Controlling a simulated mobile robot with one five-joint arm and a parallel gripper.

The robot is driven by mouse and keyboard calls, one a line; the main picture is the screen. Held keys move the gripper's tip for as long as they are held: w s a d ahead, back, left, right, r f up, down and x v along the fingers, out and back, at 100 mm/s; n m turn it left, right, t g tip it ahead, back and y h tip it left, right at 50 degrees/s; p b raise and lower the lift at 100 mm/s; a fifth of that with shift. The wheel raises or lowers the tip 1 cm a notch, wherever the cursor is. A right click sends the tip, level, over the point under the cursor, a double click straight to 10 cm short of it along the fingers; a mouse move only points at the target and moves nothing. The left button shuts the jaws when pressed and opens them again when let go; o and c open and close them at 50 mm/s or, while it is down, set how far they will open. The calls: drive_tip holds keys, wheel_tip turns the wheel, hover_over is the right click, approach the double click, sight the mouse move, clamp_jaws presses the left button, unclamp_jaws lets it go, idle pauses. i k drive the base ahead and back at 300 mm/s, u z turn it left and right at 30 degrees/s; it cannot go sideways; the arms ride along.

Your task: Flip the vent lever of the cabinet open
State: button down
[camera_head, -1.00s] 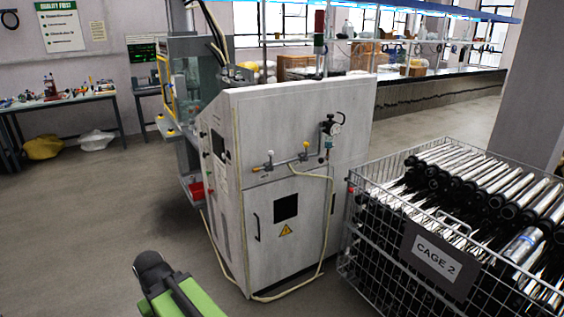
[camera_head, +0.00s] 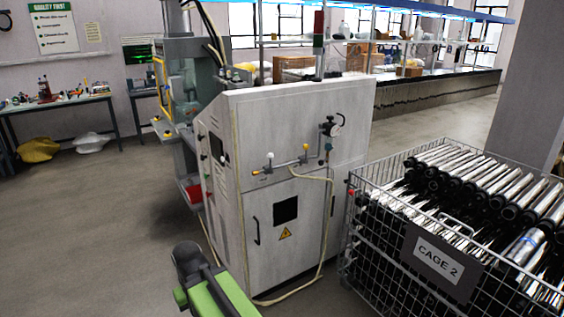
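The pale grey cabinet (camera_head: 295,135) stands in the middle of the view. A thin pipe (camera_head: 284,165) runs across its front face, with a white-knobbed lever (camera_head: 270,157) at its left part and another small pale-tipped lever (camera_head: 306,148) further right. A round gauge (camera_head: 332,130) sits above the pipe's right end, with a small blue part (camera_head: 328,146) below it. No readable label tells which lever is the vent one, and their exact positions are too small to tell. A green and black part of my arm shows at the bottom, in front of and below the cabinet; my gripper's fingers do not show.
A wire cage (camera_head: 352,232) marked CAGE 2, filled with metal tubes, stands close at the cabinet's right. A pale hose (camera_head: 325,225) hangs down the cabinet front to the floor. The floor (camera_head: 110,230) left of the cabinet is clear. A workbench (camera_head: 60,105) stands at the back left.

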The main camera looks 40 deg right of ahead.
sight(270, 156)
drive_tip(key=u, duration=0.05)
drive_tip(key=i, duration=0.95)
drive_tip(key=z, duration=0.05)
